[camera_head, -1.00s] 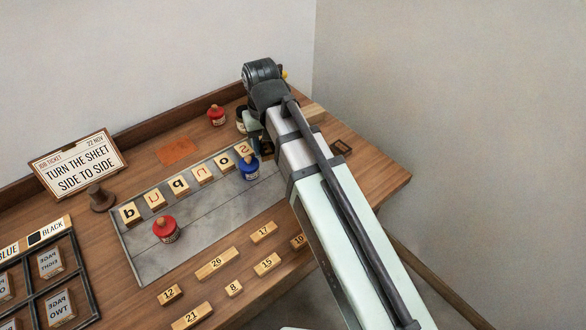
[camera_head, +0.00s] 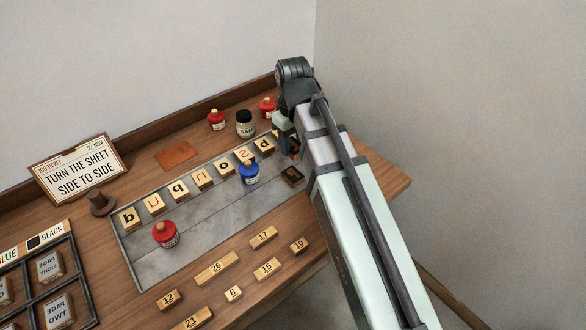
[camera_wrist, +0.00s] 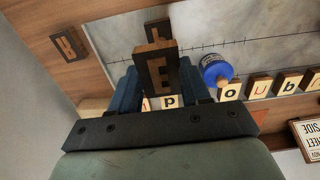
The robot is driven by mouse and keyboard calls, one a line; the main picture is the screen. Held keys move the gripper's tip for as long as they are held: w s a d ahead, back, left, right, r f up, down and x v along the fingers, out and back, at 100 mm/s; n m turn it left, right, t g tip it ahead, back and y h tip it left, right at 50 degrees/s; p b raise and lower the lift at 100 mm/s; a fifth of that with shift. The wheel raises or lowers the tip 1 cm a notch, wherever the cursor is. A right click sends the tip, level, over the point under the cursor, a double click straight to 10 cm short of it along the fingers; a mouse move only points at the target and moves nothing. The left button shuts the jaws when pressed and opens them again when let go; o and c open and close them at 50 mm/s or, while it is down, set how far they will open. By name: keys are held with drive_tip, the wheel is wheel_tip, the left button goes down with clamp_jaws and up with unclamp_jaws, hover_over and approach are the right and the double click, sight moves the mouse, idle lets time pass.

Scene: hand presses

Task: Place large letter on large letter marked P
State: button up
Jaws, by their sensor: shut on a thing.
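My gripper (camera_wrist: 158,82) is shut on a dark wooden letter block (camera_wrist: 158,62), whose face looks like an E in the wrist view. Only a small dark part of it shows beside my arm in the head view. A second dark letter block (camera_head: 292,175) lies on the grey plate (camera_head: 200,237), near its right end. In the wrist view this block (camera_wrist: 158,29) appears just beyond the held one; I cannot tell whether they touch. Another dark letter block (camera_wrist: 68,44) lies on the wood at the upper left of the wrist view. I cannot make out which block is the P.
A row of pale letter tiles (camera_head: 178,188) lines the plate's back edge. A blue bottle (camera_head: 249,172) and a red bottle (camera_head: 165,235) stand on the plate. A dark jar (camera_head: 245,124) and red bottles stand behind. Number blocks (camera_head: 217,267) lie in front.

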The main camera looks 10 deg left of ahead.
sight(293, 173)
drive_tip(key=shift+f, duration=4.6)
drive_tip(key=shift+f, duration=0.15)
drive_tip(key=o, duration=1)
drive_tip(key=shift+o, duration=0.2)
wheel_tip(293, 173, up, 12)
drive_tip(key=shift+r, duration=0.2)
